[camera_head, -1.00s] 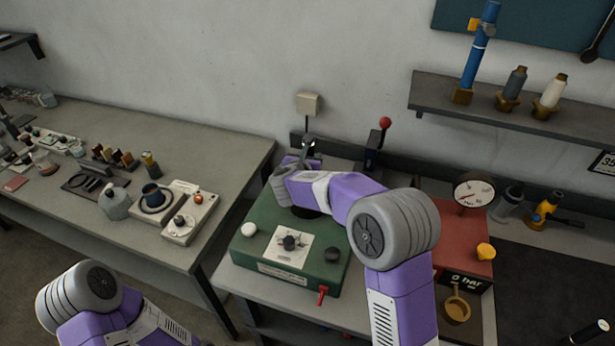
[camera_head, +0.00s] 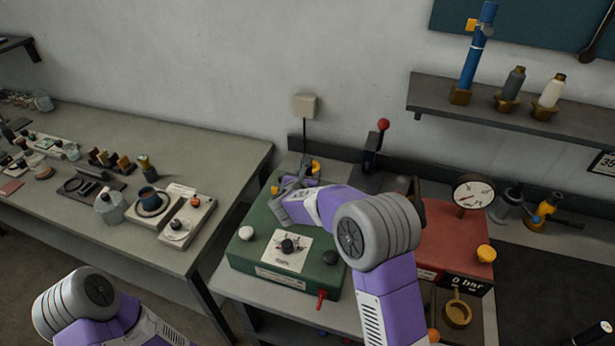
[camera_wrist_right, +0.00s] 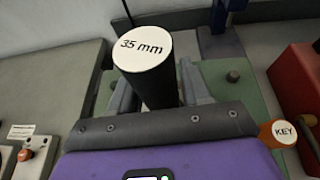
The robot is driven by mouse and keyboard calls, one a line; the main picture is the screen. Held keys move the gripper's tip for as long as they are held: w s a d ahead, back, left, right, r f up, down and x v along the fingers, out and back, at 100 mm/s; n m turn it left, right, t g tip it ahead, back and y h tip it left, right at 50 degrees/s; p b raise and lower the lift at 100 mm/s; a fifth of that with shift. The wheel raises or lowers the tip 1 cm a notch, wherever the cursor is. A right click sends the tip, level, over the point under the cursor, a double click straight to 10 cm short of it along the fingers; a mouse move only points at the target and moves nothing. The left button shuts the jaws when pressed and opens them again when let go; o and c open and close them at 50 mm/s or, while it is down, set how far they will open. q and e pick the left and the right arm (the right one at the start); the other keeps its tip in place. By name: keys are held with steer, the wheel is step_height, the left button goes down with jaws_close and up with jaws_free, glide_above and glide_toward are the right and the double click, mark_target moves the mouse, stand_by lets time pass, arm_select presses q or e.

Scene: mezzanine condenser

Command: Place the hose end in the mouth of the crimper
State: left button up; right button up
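My right gripper (camera_head: 300,178) is over the green machine (camera_head: 325,277), near its back edge. In the right wrist view, a black cylinder (camera_wrist_right: 160,88) with a white end marked "35 mm" sits between the fingers (camera_wrist_right: 160,95). Both fingers lie close against its sides and appear shut on it; its lower end is hidden. It may be the hose end. The green machine has a dial plate, knobs and a red lever in front; its top back is partly hidden by my arm. No crimper mouth shows clearly. My left arm shows at lower left, its gripper out of view.
An orange tag marked "KEY" (camera_wrist_right: 284,133) is right of the fingers. A red-knobbed lever device (camera_head: 375,148) stands behind, a red gauge box (camera_head: 455,243) to the right. The left bench (camera_head: 215,165) holds small items. A shelf (camera_head: 500,108) hangs at upper right.

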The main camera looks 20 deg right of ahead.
steer(key=shift+o, duration=1.3)
steer(key=shift+r, duration=0.1)
steer(key=shift+r+p, duration=0.2)
steer(key=shift+p, duration=0.15)
steer(key=b+v, duration=0.1)
steer(key=v, duration=1.1)
steer(key=shift+f, duration=0.15)
